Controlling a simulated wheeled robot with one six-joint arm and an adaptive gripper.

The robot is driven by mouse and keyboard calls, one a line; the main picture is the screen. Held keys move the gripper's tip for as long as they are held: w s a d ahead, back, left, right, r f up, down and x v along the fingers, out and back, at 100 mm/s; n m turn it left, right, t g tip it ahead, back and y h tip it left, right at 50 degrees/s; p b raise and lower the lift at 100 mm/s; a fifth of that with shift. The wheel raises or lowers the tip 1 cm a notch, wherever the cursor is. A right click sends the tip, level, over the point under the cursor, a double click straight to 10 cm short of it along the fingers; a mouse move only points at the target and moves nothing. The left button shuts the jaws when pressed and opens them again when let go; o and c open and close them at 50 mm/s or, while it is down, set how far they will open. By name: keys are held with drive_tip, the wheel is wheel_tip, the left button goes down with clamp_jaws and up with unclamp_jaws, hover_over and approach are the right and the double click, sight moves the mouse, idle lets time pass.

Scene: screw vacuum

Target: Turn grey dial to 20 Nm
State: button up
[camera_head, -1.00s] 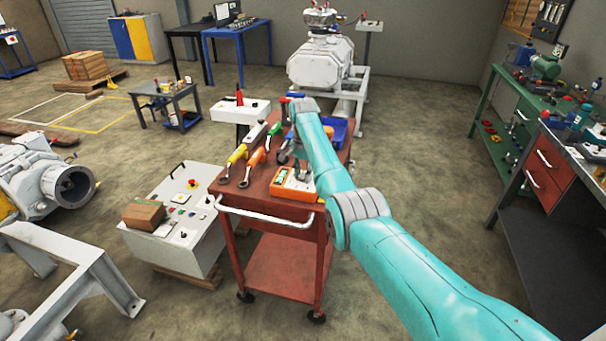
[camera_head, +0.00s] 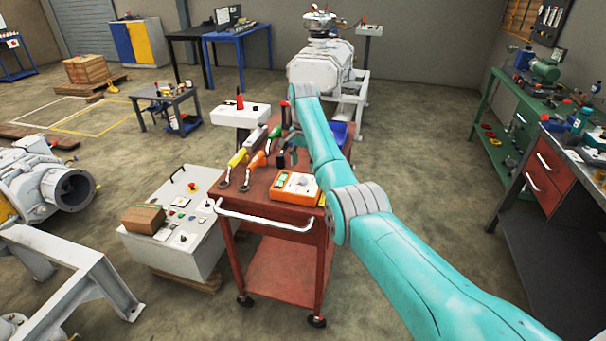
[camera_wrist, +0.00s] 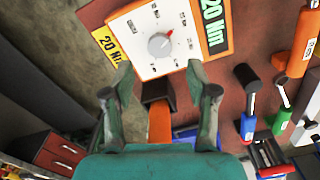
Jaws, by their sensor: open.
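The grey dial (camera_wrist: 160,44) is a round knob with a red pointer on a white face marked with several values. The pointer aims to the upper right in the wrist view. The face belongs to an orange tester (camera_head: 296,187) lying on the red cart. A green display (camera_wrist: 213,25) reads 20 Nm, and a yellow label (camera_wrist: 107,45) also reads 20 Nm. My gripper (camera_wrist: 158,76) is open and empty, its fingers spread apart below the dial in the picture, not touching it. In the head view my gripper (camera_head: 290,138) hangs over the cart behind the tester.
The red cart (camera_head: 262,217) also carries yellow, orange and green-handled tools to the left of the tester. In the wrist view, a blue-handled tool (camera_wrist: 247,125) and an orange-handled one (camera_wrist: 303,45) lie to the right. A grey control cabinet (camera_head: 185,255) stands left of the cart.

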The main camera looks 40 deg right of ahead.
sight(303, 180)
wheel_tip(303, 180, up, 6)
idle(0.4)
idle(0.3)
